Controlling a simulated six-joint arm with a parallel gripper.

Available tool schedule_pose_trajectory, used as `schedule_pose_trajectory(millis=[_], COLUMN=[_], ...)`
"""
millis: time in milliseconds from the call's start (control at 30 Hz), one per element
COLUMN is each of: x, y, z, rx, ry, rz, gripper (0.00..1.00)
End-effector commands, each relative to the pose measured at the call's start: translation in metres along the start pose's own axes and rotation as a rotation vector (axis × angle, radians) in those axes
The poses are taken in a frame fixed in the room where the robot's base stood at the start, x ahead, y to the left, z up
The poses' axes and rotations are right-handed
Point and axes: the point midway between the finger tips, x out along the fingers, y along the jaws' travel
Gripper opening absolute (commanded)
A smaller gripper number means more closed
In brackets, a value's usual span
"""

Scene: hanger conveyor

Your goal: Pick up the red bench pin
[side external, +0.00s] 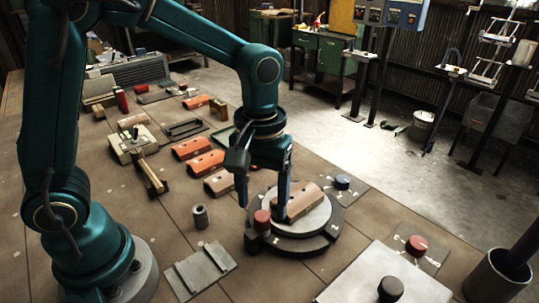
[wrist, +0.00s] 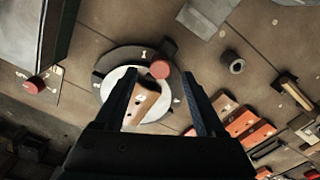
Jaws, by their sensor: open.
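A short red pin (side external: 262,219) stands at the near left edge of the round dark turntable (side external: 328,236). It also shows in the wrist view (wrist: 160,69), between my fingertips in the picture. A similar red knob (side external: 416,245) sits on a flat plate at the right, well away from my gripper; it shows at the left of the wrist view (wrist: 35,85). My gripper (side external: 263,205) points down, open and empty, with its fingers spread above the turntable's near left side. I cannot tell how far the fingertips are above the red pin.
A tan block (side external: 305,202) lies on the turntable's pale disc, close beside my right finger. A dark hollow cylinder (side external: 200,216) and a grey plate (side external: 200,269) are at the left. Several orange blocks (side external: 206,164) lie farther back.

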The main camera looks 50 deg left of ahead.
Motion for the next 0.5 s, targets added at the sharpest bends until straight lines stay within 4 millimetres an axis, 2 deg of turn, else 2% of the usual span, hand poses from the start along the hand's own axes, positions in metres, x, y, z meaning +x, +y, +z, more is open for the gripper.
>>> schedule_pose_trajectory(millis=[200,500], x=[0.026,0.033], y=[-0.001,0.0], z=[0.001,0.0], rx=[0.0,0.0], ry=[-0.003,0.002], rz=[-0.002,0.002], gripper=[0.72,0.72])
